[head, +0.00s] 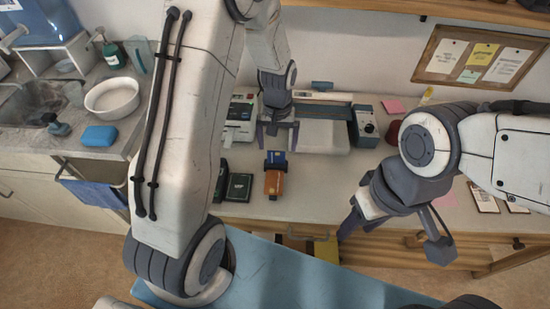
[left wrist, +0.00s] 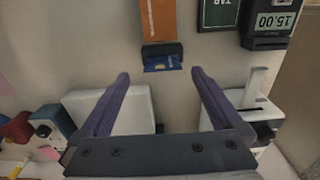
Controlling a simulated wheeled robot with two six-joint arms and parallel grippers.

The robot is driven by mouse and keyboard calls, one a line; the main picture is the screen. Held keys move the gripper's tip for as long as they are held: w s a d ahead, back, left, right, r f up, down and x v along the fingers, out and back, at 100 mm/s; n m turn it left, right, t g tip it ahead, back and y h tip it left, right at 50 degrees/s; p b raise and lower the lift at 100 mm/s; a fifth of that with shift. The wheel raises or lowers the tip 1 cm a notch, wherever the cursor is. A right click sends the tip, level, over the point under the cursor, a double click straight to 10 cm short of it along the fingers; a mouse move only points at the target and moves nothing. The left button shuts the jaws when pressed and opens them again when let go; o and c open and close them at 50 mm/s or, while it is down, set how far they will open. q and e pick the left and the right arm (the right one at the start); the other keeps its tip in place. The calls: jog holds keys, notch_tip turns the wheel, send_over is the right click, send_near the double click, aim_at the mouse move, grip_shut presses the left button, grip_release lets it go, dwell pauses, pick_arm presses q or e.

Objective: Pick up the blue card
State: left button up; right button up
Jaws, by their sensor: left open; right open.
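The blue card (head: 277,157) shows at the far end of a brown-orange holder (head: 274,183) on the counter. In the left wrist view the blue card (left wrist: 163,63) lies at a dark edge of the orange holder (left wrist: 157,20), just past my fingertips. My left gripper (head: 277,142) is open and empty, reaching down beside the far end of the card; its fingers (left wrist: 160,75) are on either side of the card's line. I cannot tell its exact height above the card. My right gripper (head: 395,238) is open and empty near the counter's front edge.
A grey-white machine (head: 320,137) is behind, with a small device (head: 365,125) at right. The counter right of the holder is mostly clear.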

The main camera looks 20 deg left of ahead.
aim_at(276, 152)
pick_arm(q)
jog(key=f, duration=0.4)
jog(key=shift+a, duration=0.2)
jog(key=c, duration=1.4)
jog(key=shift+o, duration=0.2)
jog(key=shift+r, duration=0.15)
